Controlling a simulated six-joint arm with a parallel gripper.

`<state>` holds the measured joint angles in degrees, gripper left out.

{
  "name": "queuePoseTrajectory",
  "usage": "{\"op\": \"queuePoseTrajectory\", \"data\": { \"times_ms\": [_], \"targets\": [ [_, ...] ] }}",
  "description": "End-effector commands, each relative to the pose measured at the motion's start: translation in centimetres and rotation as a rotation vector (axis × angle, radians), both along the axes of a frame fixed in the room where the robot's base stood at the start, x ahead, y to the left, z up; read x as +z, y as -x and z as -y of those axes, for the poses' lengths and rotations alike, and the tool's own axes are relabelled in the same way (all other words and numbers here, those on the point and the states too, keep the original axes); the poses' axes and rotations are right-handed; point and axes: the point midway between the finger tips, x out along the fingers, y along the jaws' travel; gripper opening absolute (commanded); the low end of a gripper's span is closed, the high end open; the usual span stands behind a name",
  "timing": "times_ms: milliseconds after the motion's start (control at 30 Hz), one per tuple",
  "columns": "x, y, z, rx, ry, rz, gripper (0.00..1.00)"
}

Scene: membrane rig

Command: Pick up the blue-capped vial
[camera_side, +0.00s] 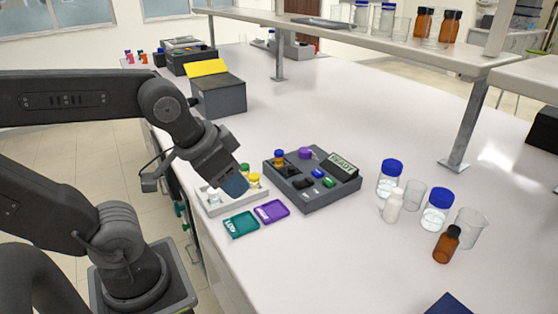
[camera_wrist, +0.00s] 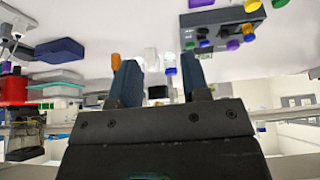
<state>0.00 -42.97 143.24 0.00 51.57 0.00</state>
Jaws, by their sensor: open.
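My gripper (camera_side: 236,186) is over the white vial tray (camera_side: 228,209), pointing down and to the right. In the wrist view its two fingers (camera_wrist: 160,62) stand apart with nothing held between them. A green-capped vial (camera_side: 244,169) and a yellow-capped vial (camera_side: 254,181) stand in the tray, just beyond the fingers. I cannot make out a small blue-capped vial; my gripper covers part of the tray. Larger blue-capped jars (camera_side: 390,177) stand at the right, and a blue cap shows between the fingers in the distance (camera_wrist: 171,71).
A dark grey rig (camera_side: 330,197) with a READY display, knobs and a purple cap stands right of the tray. Teal (camera_side: 241,224) and purple (camera_side: 271,211) trays lie in front. Beakers, a white bottle (camera_side: 393,206) and an amber bottle (camera_side: 447,244) stand farther right.

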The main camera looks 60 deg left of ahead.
Motion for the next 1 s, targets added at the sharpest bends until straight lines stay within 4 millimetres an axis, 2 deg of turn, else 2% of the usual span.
{"op": "queuePoseTrajectory", "data": {
  "times_ms": [100,267,567,667,767,1000],
  "targets": [
    [0.0,0.0,0.0,0.0,0.0,0.0,0.44],
    [0.0,0.0,0.0,0.0,0.0,0.0,0.6],
    [0.3,-0.4,-0.2,-0.018,-0.014,-0.007,0.61],
    [1.1,-1.8,-0.8,-0.093,-0.066,-0.037,0.61],
    [2.3,-4.3,-2.1,-0.236,-0.15,-0.089,0.61],
    [4.0,-11.9,-7.2,-0.698,-0.336,-0.242,0.61]
  ]
}}
